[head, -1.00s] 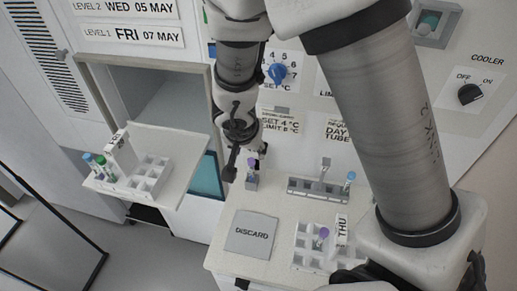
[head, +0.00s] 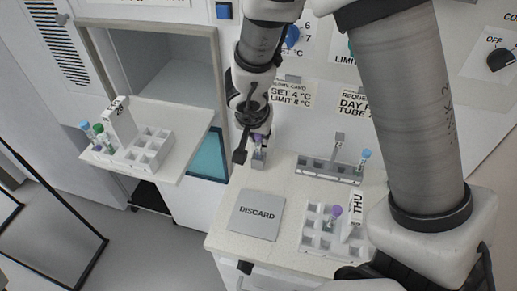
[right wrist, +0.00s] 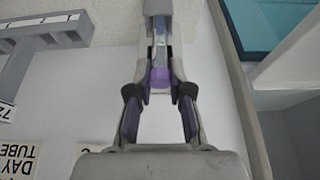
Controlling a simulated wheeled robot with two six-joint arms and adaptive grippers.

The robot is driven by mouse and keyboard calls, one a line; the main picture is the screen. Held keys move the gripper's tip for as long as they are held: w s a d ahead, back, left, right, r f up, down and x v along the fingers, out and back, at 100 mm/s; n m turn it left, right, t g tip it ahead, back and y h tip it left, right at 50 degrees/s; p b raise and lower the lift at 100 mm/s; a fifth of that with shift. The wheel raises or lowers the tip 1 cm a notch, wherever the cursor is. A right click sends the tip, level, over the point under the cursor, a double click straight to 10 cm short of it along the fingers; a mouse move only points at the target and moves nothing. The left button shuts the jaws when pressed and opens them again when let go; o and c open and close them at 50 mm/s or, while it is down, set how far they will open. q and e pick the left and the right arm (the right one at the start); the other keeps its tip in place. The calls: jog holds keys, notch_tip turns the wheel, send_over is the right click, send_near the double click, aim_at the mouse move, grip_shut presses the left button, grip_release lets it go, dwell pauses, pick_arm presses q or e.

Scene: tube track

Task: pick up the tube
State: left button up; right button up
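A tube with a purple cap (head: 258,139) stands in a small grey single holder (head: 259,159) on the white counter, at the back left. My right gripper (head: 257,128) points down at this tube from above and partly covers it. The pale tube body runs away from the cap, inside the holder. My left gripper is not in view.
A grey DISCARD plate (head: 255,216) lies in front of the holder. A THU rack (head: 317,241) holds a purple-capped tube (head: 332,217). At left, a shelf (head: 172,166) carries a rack with several tubes.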

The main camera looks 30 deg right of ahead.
grip_shut()
notch_tip(320, 180, up, 18)
jog(key=p, duration=1.3)
